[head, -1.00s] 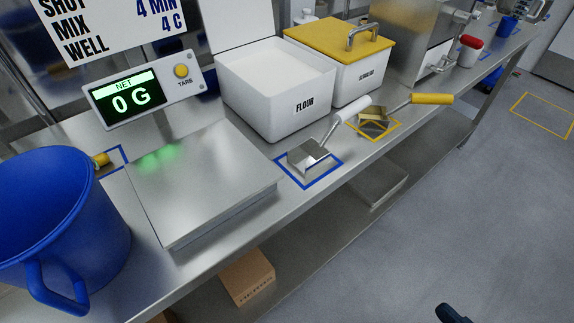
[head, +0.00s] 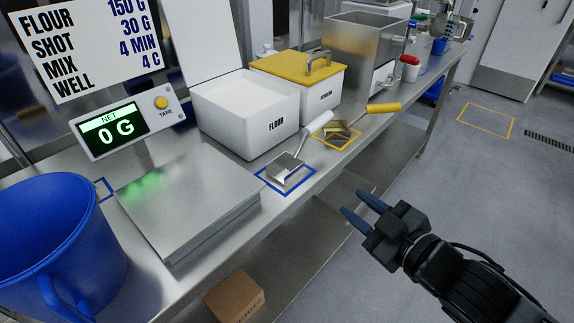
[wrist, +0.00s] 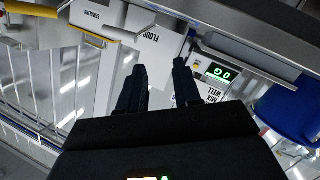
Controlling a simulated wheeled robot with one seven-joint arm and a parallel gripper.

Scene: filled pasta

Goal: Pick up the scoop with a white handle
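The scoop with a white handle (head: 286,168) lies on the steel bench inside a blue outlined square, its metal pan toward the front left and its white handle (head: 317,124) pointing to the back right. In the wrist view its white handle (wrist: 138,27) shows near the top. My gripper (head: 353,208) is open and empty, in front of the bench edge, to the right of and nearer than the scoop. In the wrist view my gripper's two dark fingers (wrist: 158,82) stand apart with nothing between them.
A scoop with a yellow handle (head: 340,129) lies just behind, in a yellow square. The open white flour bin (head: 245,135) stands behind the scoop. A scale (head: 185,205) and a blue jug (head: 65,245) are to the left. A cardboard box (head: 235,298) sits below.

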